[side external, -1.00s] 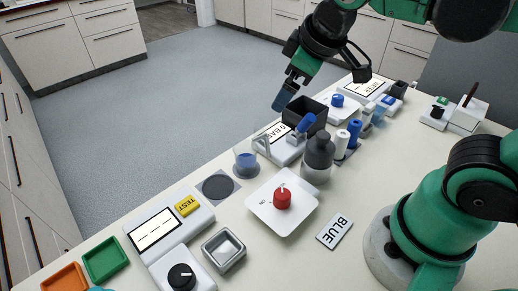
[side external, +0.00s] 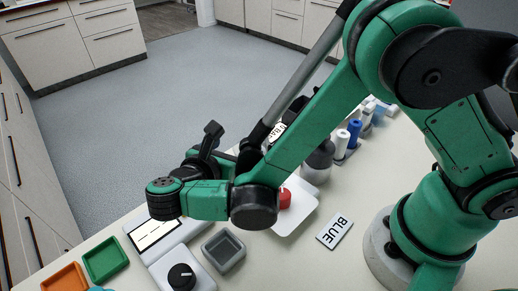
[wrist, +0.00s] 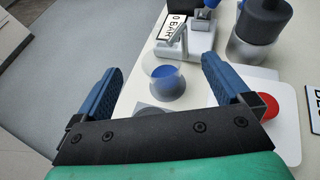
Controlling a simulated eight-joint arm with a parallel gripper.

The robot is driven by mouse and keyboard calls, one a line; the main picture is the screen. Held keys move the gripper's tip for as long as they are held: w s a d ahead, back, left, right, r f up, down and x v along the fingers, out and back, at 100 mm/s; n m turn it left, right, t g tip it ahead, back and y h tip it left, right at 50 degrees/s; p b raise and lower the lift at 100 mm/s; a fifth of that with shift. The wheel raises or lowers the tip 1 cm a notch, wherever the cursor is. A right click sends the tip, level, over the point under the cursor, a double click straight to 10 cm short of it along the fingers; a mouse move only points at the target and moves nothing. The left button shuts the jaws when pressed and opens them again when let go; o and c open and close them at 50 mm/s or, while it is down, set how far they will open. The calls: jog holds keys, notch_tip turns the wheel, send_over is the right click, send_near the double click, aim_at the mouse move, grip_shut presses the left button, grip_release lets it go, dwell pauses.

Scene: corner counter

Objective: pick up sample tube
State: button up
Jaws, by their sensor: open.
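Small upright tubes stand in a rack at the counter's far right side in the side external view: a white one (side external: 342,138) and a blue one (side external: 354,128) show most clearly. I cannot tell which is the sample tube. My gripper (wrist: 163,65) is open and empty, its two blue fingers spread either side of a clear beaker with blue contents (wrist: 166,83) as seen in the wrist view. I cannot tell its height above the beaker. In the side external view my arm hides the fingers and the beaker. The tube rack is outside the wrist view.
A dark-topped bottle (side external: 318,160) stands near the tubes. A red knob (side external: 285,198) on a white plate, a BLUE label (side external: 335,231), a grey square dish (side external: 223,251), a green tray (side external: 106,259) and an orange tray (side external: 66,280) lie along the counter. Floor lies beyond the counter edge.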

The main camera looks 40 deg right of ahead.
notch_tip(320, 180, down, 4)
jog(key=shift+f, duration=0.25)
jog(key=shift+w+d+f, duration=0.1)
jog(key=shift+d+f, duration=0.05)
jog(key=shift+f, duration=0.1)
jog(key=shift+x, duration=2.7)
grip_shut()
jog(key=shift+r, duration=0.1)
